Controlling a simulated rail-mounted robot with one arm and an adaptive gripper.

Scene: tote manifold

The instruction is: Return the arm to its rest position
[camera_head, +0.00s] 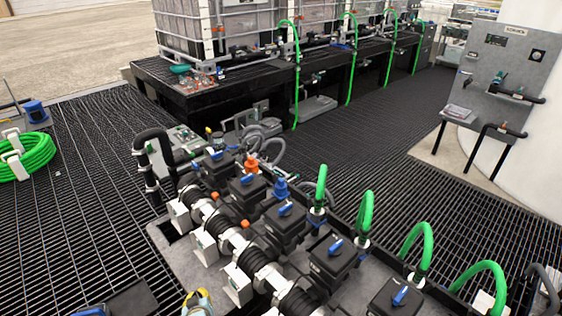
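My arm and gripper do not show clearly in the head camera view. A manifold of black valve bodies with blue handles (333,247) and white fittings stands in the lower middle, on a grey bench (180,250). A small yellow and white item (197,303) is cut off by the bottom edge; I cannot tell what it is.
Green hoses (420,245) arch up from the manifold's right side. White caged totes (185,28) stand on a black platform (215,103) behind. A green hose coil (30,155) lies at left. A grey panel stand (510,75) is at right.

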